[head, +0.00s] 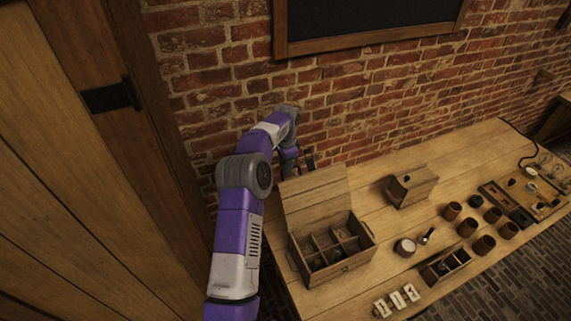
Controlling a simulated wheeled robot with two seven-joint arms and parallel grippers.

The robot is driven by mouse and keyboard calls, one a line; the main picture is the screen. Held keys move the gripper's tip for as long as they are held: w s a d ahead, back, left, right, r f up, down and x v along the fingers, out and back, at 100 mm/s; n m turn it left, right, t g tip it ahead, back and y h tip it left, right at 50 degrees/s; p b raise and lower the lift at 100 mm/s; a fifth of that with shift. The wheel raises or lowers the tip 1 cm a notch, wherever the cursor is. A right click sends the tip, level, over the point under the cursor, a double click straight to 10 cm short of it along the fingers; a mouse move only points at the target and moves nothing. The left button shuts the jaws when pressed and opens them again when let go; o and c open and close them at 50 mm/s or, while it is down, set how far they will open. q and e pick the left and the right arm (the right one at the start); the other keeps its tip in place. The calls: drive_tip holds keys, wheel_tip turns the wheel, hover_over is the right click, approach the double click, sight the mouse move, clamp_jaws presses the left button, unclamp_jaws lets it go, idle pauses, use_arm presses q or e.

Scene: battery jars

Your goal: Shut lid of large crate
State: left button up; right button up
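The large crate (330,277) is a wooden box with several compartments, standing at the near left end of the table. Its lid (316,198) is open and stands up at the crate's back edge, leaning towards the wall. My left arm comes up from the bottom left and reaches around behind the lid. My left gripper (308,162) is at the lid's upper edge, on its wall side, and partly hidden. I cannot tell whether it touches the lid or how its fingers stand. My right gripper is out of view.
On the table (375,220) a small closed wooden box (412,187) stands right of the crate. Several brown cups (467,228), a small open divided box (446,268) and white pieces (397,300) lie further right and in front. A brick wall (350,110) rises close behind.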

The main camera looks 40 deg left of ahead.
use_arm(q)
drive_tip(key=shift+c, duration=0.3)
clamp_jaws()
idle(1.1)
